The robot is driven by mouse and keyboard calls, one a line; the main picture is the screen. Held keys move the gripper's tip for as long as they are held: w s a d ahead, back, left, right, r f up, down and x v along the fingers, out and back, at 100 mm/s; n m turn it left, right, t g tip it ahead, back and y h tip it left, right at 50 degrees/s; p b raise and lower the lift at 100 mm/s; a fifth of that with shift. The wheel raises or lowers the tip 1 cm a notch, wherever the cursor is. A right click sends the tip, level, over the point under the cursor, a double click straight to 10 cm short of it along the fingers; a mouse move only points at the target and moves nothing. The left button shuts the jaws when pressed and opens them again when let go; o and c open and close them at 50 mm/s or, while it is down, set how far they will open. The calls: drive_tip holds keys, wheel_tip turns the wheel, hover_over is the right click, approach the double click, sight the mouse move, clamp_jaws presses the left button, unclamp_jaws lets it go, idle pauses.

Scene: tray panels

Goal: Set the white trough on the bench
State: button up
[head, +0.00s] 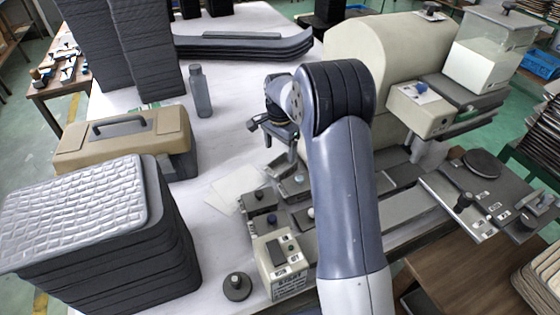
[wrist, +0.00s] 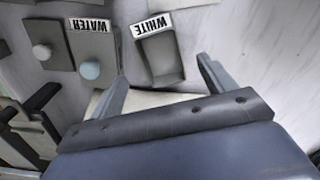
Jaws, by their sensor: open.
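In the wrist view, a small grey trough (wrist: 161,56) bears a label reading WHITE, which appears upside down. It lies on a pale surface, ahead of and roughly between the two fingertips. My gripper (wrist: 162,72) is open, its fingers wide apart with nothing between them, and no contact with the trough shows. In the head view my gripper (head: 283,158) hangs over the middle of the white bench (head: 225,150), beside the machine's small parts. I cannot pick out the trough for sure in the head view.
A grey part labelled WATER (wrist: 94,58) with a pale blue knob sits close left of the trough. A toolbox (head: 125,140), a grey bottle (head: 200,92) and stacked trays (head: 95,240) stand left. A large cream machine (head: 390,50) stands right. Bench room shows around the bottle.

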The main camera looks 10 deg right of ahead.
wheel_tip(320, 180, up, 4)
drive_tip(key=shift+r, duration=0.1)
